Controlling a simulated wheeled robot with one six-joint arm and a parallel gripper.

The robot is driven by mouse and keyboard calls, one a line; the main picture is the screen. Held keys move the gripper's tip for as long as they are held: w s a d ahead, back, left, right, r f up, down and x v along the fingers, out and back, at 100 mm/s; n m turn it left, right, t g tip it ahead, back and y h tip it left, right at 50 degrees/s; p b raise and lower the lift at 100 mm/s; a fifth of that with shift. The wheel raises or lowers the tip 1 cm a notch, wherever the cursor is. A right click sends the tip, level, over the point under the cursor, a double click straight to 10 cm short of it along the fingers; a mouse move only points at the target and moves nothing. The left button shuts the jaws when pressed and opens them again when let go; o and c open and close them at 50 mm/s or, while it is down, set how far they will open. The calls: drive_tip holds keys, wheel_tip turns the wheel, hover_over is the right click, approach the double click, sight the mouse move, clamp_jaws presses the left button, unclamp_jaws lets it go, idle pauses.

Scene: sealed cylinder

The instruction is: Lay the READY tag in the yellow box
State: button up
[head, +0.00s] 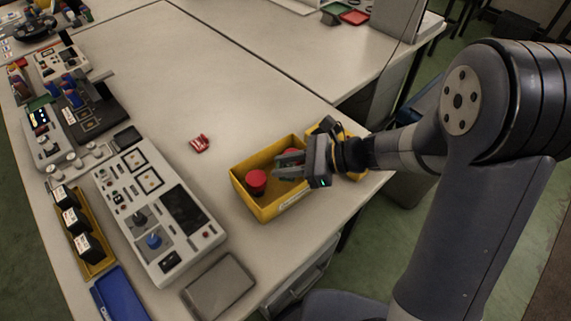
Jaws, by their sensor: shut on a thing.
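The yellow box (266,213) is an open tray near the table's right edge. A red round-topped thing (256,179) stands in its left part. My gripper (281,167) is over the right part of the box, reaching in from the right. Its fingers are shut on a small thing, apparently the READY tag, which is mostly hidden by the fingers. I cannot read any lettering on it. A bit of red shows behind the fingers, and I cannot tell whether it is held or lies in the box.
A small red object (200,143) lies on the table left of the box. A grey control panel (158,217) stands further left, with a grey flat case (218,286) in front. Another yellow container (338,132) is behind my gripper. The table's middle is clear.

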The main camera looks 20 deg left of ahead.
drive_tip(key=shift+f+b, duration=0.55)
drive_tip(key=shift+f, duration=0.15)
drive_tip(key=o, duration=1)
drive_tip(key=shift+c, duration=0.2)
drive_tip(key=shift+r, duration=0.2)
drive_tip(key=shift+r+p, duration=0.25)
drive_tip(key=shift+p, duration=0.2)
drive_tip(key=v, duration=1.2)
drive_tip(key=shift+r, duration=0.2)
